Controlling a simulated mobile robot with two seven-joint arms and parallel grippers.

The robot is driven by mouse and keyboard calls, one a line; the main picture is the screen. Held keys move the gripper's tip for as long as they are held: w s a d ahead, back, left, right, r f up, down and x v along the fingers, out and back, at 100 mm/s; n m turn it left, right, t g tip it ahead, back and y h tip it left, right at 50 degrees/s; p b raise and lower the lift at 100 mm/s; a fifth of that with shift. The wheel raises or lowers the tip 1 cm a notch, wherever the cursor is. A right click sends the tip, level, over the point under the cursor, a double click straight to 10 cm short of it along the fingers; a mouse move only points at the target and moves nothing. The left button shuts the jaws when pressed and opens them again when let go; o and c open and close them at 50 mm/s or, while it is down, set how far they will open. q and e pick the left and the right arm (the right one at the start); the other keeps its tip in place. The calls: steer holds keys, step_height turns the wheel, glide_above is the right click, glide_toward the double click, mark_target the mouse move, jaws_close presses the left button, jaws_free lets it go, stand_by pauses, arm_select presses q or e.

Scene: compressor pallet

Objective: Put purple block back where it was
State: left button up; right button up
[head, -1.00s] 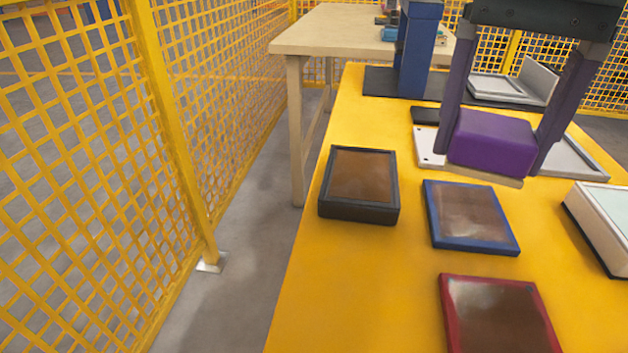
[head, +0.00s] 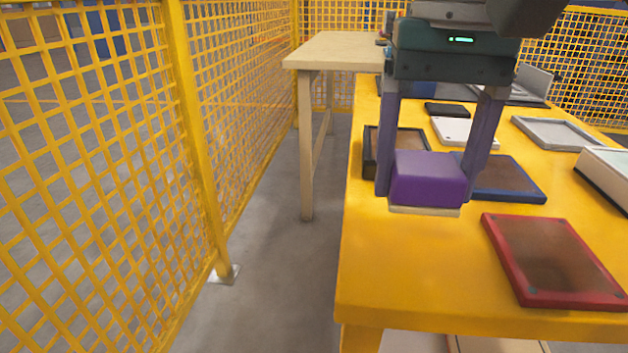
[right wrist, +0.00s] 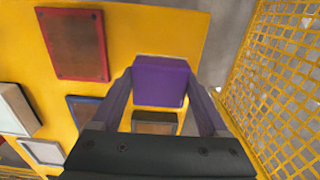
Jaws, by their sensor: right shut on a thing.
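The purple block (head: 428,178) has a pale bottom layer. It is held between the two fingers of my right gripper (head: 432,180), above the yellow table (head: 400,265). In the head view it partly covers a dark-framed tray (head: 371,150) with a brown inside and the left part of a blue-framed tray (head: 510,180). The right wrist view also shows the purple block (right wrist: 161,82) between the fingers, with the dark-framed tray (right wrist: 155,117) showing past it. A red-framed tray (head: 553,258) lies to the right, nearer the table's front edge. My left gripper is not in view.
A white plate (head: 463,131), a grey tray (head: 556,134) and a white box (head: 606,178) lie farther back and right. A yellow mesh fence (head: 100,170) stands on the left. A beige table (head: 340,50) stands behind. The front left table area is clear.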

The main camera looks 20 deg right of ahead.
mark_target(408, 245)
steer(key=shift+f+b, duration=0.45)
steer(key=shift+f, duration=2.35)
steer(key=shift+f, duration=0.2)
steer(key=o, duration=1.2)
steer(key=shift+r, duration=0.1)
